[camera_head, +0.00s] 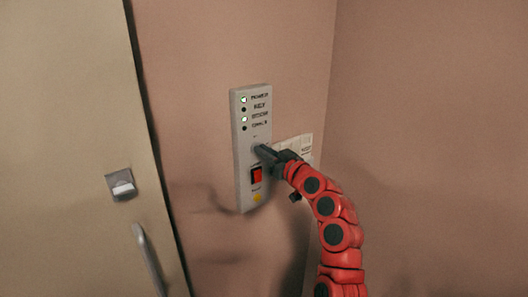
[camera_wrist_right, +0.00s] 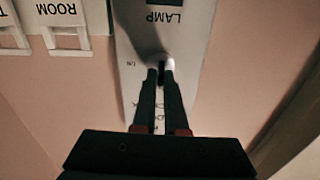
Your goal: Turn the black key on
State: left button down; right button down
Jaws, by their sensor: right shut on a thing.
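A grey wall panel (camera_head: 243,190) hangs upright on the pink wall in the head view. It also fills the middle of the wrist view (camera_wrist_right: 200,45), upside down. My right gripper (camera_head: 261,150) reaches it from the right, at mid-height, above the red switch. In the wrist view, its two fingertips (camera_wrist_right: 161,78) are closed around the black key (camera_wrist_right: 162,70), at a pale round lock on the panel. Only a thin dark piece of the key shows between the fingers. In the head view the gripper hides the key. My left gripper is not in view.
A red rocker switch (camera_head: 256,175) sits just below the gripper. White labelled plates (camera_head: 303,143) are on the wall behind my arm. A door (camera_head: 75,150) with a handle (camera_head: 148,258) stands left; a wall corner lies right.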

jog(key=m, duration=0.3)
jog(key=shift+w+d, duration=0.1)
jog(key=shift+w+d+f+m+p, duration=0.15)
jog(key=shift+m+p, duration=0.95)
jog(key=shift+m, duration=1.3)
jog(key=shift+s+a+f+m+p, duration=0.1)
jog(key=shift+m+p, duration=1.05)
jog(key=shift+m, duration=1.25)
jog(key=shift+w+d+f+m+p, duration=0.15)
jog(key=shift+m+p, duration=0.95)
jog(key=shift+m, duration=1.3)
jog(key=shift+s, duration=0.1)
jog(key=c, duration=1)
grip_release()
jog(key=shift+o, duration=0.2)
